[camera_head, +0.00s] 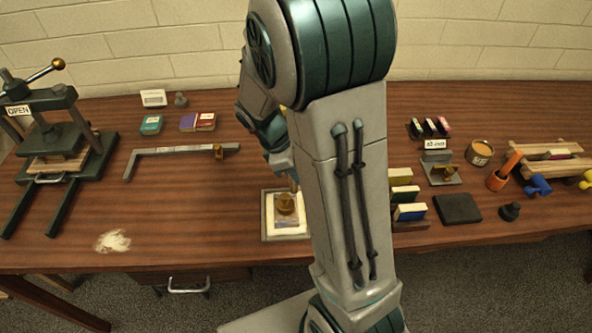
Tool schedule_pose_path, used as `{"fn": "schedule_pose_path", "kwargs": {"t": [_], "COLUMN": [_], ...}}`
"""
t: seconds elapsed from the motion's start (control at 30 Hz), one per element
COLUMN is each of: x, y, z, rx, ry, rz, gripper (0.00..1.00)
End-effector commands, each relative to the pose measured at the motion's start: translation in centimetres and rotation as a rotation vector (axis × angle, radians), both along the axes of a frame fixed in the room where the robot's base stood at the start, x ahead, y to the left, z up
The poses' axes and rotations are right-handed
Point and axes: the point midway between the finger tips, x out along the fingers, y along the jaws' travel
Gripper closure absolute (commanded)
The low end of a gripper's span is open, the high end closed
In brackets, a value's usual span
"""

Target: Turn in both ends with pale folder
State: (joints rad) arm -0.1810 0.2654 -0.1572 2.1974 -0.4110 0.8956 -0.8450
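A shallow pale-edged tray or board (266,233) lies near the front of the table, left of my upright arm link. It holds a white sheet (290,222) with a small brass-brown block or weight (285,203) on it. My arm link covers its right side. My wrist comes down behind that link, and my gripper (291,183) is just above the far edge of the white sheet, mostly hidden. I cannot see its fingers clearly or whether it holds anything. I cannot make out a pale folder, and I cannot tell which ends the task means.
A press (60,150) marked OPEN stands at the left. A grey angled bar (175,151) lies right of it, with white scraps (113,241) in front. Small books (197,122) lie behind. A book rack (408,200), black pad (457,208) and orange holder (497,180) stand at right. The front left table is mostly clear.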

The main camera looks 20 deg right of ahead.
Motion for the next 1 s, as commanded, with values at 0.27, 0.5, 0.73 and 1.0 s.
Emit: {"fn": "schedule_pose_path", "kwargs": {"t": [0.27, 0.5, 0.73, 1.0], "x": [0.0, 0.0, 0.0, 0.0], "y": [0.0, 0.0, 0.0, 0.0], "z": [0.1, 0.9, 2.4, 5.2], "rx": [0.000, 0.000, 0.001, 0.001], "ry": [0.000, 0.000, -0.001, 0.000], "rz": [0.000, 0.000, 0.000, 0.000], "gripper": [1.00, 1.00, 1.00, 1.00]}}
